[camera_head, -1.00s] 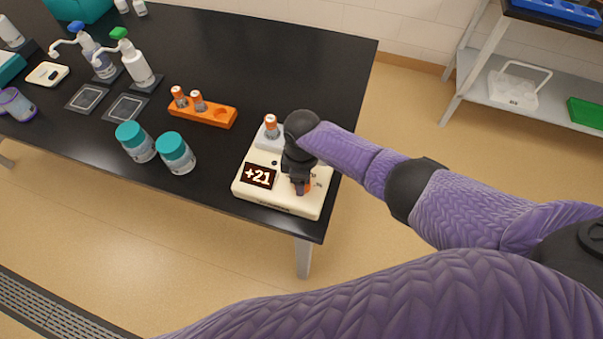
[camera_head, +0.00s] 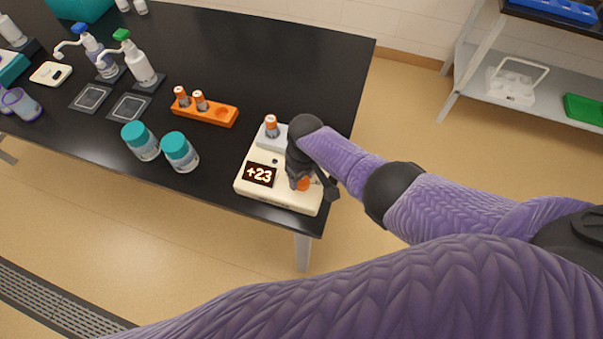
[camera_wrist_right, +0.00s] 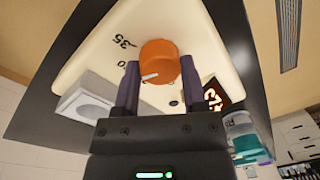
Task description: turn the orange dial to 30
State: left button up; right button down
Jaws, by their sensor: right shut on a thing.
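The orange dial (camera_head: 303,185) sits on a cream device (camera_head: 280,201) at the table's front right corner. My left gripper is not in view.
A grey block with an orange-capped vial (camera_head: 271,126) stands behind the display. An orange rack (camera_head: 219,114) holds two similar vials. Two teal-lidded jars (camera_head: 180,151) stand left of the device. Pump bottles (camera_head: 139,66) stand further left. The table's back right is clear.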

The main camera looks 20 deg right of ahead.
jog(key=shift+m, duration=0.3)
jog(key=shift+c, duration=0.7)
grip_release()
jog(key=shift+r, duration=0.15)
jog(key=r+p, duration=0.2)
jog(key=r, duration=0.1)
jog(key=r+p, duration=0.2)
jog(key=r, duration=0.1)
jog(key=r+p, duration=0.1)
jog(key=r, duration=0.2)
jog(key=shift+w+d+p, duration=0.1)
jog(key=shift+d+p, duration=0.15)
jog(key=shift+p, duration=0.15)
jog(key=shift+r, duration=0.3)
